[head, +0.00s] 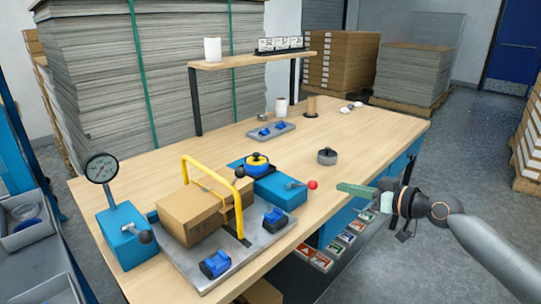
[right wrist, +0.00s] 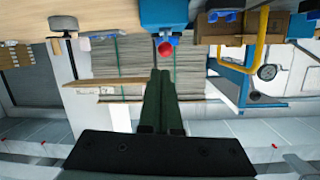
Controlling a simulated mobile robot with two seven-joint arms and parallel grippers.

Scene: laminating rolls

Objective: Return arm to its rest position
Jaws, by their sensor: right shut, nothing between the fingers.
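My right gripper (head: 357,190) is shut and empty, with its green fingers together, pointing left. It hovers near the right edge of the wooden workbench (head: 350,142), right of the red-knobbed lever on the blue block (head: 282,193). In the right wrist view, which looks upside down, my shut green fingers (right wrist: 160,95) point away with nothing between them. My right arm comes in from the lower right of the head view. My left gripper is not in view.
A metal plate (head: 195,268) carries a cardboard box (head: 190,212), a yellow handle (head: 238,205) and blue clamps. A dial gauge (head: 101,168) stands left. A grey round knob (head: 327,156) sits near my right gripper. A raised shelf (head: 245,61) stands behind.

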